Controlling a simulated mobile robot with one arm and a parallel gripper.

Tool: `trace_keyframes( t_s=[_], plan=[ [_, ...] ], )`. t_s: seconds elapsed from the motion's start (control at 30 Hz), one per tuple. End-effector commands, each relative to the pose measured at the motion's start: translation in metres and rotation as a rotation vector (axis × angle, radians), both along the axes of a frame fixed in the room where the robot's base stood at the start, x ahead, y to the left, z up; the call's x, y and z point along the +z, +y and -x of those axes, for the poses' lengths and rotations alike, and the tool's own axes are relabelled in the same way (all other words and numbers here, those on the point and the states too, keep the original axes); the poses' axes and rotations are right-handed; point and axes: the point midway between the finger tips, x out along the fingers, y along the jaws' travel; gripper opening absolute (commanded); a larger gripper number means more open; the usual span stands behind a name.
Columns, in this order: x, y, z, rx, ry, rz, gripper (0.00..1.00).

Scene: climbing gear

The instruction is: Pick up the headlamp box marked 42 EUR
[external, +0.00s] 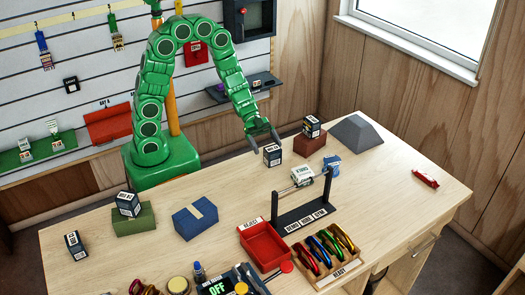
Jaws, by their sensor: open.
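My green arm reaches over the back of the wooden table. My gripper (264,138) is open and points down, just above a small dark box with a white label (272,156). I cannot tell whether the fingertips touch it. The label prints are too small to read, so I cannot tell which box is marked 42 EUR.
The brown block (309,146) and a grey wedge (356,134) stand right of my gripper. A blue box (195,218), a red reject tray (264,247) and a carabiner rack (330,252) sit nearer.

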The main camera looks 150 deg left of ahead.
Motion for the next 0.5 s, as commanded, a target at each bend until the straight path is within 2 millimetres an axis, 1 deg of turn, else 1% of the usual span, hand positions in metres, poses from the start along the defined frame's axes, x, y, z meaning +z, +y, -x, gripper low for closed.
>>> trace_keyframes(
  t_s=[0.5],
  plan=[
    [-0.016, 0.002, -0.036, -0.001, -0.004, 0.003, 0.92]
  ],
)
